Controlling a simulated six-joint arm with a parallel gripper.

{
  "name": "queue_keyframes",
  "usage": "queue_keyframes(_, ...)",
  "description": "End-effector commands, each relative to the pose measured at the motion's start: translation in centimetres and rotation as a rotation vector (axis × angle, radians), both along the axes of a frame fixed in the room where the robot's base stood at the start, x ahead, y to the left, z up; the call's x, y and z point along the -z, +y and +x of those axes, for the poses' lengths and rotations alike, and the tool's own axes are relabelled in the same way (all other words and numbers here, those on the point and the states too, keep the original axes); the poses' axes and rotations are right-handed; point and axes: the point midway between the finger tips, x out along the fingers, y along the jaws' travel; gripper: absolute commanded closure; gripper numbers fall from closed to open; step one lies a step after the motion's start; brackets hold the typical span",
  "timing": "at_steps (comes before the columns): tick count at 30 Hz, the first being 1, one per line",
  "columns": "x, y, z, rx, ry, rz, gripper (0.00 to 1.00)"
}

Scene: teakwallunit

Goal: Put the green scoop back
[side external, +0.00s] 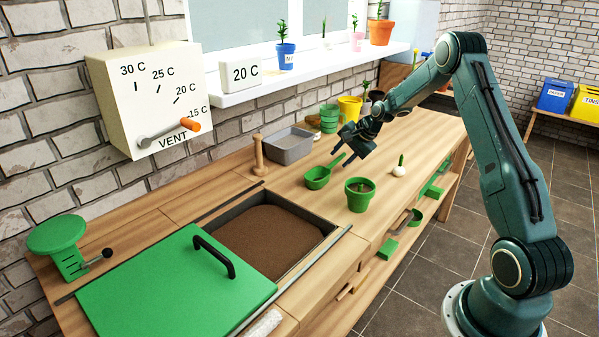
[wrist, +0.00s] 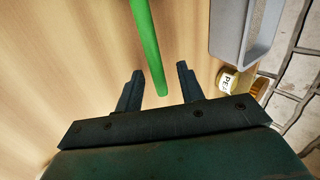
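The green scoop (side external: 317,178) lies on the wooden bench, its bowl toward the front left and its handle pointing back right toward my gripper. In the wrist view the green handle (wrist: 149,45) comes down from the top, with its end between my two dark fingers. My gripper (side external: 341,157) is open over the bench at the handle end. In the wrist view the fingers (wrist: 159,78) stand apart on either side of the handle, with gaps showing. I cannot tell the height of the fingers above the handle.
A green pot (side external: 359,196) with soil stands right of the scoop bowl. A grey tray (side external: 290,158) and wooden dibber (side external: 258,160) are behind left. A soil bin (side external: 320,222) with a green lid (side external: 170,285) lies in front. A white bulb (side external: 398,170) sits to the right.

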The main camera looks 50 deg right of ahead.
Motion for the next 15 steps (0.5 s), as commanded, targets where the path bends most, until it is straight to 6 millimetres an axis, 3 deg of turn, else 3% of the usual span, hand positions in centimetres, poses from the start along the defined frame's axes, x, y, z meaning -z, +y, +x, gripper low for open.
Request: queue_keyframes(15, -6.0, -0.4, -3.9, 0.001, -0.003, -0.003, 0.62)
